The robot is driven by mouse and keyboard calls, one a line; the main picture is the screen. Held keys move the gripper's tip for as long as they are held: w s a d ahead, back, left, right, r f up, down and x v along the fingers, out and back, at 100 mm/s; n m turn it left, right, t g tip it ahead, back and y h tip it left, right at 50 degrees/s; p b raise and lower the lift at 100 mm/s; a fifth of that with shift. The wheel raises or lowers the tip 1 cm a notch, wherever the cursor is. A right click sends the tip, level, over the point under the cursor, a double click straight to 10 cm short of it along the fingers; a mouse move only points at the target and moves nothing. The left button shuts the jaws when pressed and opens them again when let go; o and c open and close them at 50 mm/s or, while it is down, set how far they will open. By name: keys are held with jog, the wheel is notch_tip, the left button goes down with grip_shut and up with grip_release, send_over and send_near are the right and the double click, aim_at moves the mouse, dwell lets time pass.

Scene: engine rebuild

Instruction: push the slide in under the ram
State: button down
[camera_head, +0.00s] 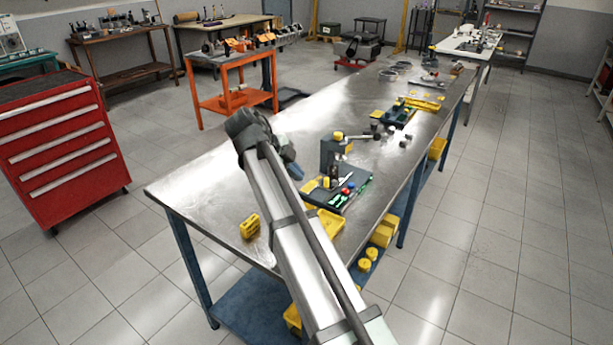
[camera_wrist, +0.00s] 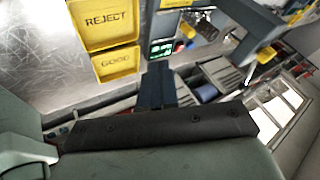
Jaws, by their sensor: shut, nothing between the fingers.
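The press (camera_head: 330,157) stands on the metal bench, with a dark upright body and a yellow part at its top. Its dark frame (camera_wrist: 250,32) also shows in the wrist view at upper right. A grey block (camera_wrist: 218,74), which looks like the slide, lies right of my fingers, beside a blue cylinder (camera_wrist: 207,92). I cannot tell how far it sits under the ram, and the ram itself is not clear. My gripper (camera_wrist: 158,68) is shut and empty, its dark blue fingers apart from the block. In the head view my arm largely hides the gripper.
Yellow trays marked REJECT (camera_wrist: 105,20) and GOOD (camera_wrist: 117,63) lie left of the fingers. A yellow block (camera_head: 249,227) lies near the bench's front left. The bench's left end (camera_head: 195,185) is clear.

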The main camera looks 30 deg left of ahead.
aim_at(332, 177)
jog(key=x, duration=0.8)
jog(key=shift+w+d+f, duration=0.1)
jog(key=shift+d+f, duration=0.05)
jog(key=shift+f, duration=0.05)
jog(key=w, duration=0.3)
jog(key=shift+a+f, duration=0.2)
jog(key=shift+f, duration=0.05)
jog(key=shift+w, duration=0.7)
jog(key=shift+w, duration=2.55)
